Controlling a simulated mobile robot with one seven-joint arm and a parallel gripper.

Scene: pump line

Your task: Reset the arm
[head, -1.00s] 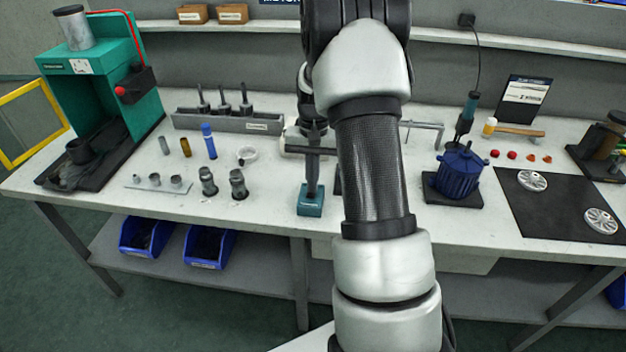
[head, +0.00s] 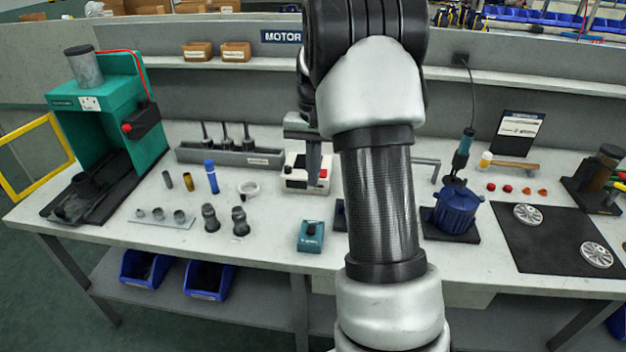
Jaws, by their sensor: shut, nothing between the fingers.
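My gripper (head: 313,178) hangs in the middle of the head view, fingers pointing down, shut and empty. It is seen in front of the white box with a red button (head: 323,174) and covers part of it. A small teal box (head: 310,238) sits on the bench below and apart from my gripper. My arm fills the centre of the view and hides part of the bench behind it.
The bench (head: 280,215) holds a green press (head: 110,105) at left, a grey tool rack (head: 240,157), several cylinders and fittings. At right are a blue motor (head: 455,208) and a black mat (head: 560,252) with two silver wheels. A shelf (head: 350,65) runs behind.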

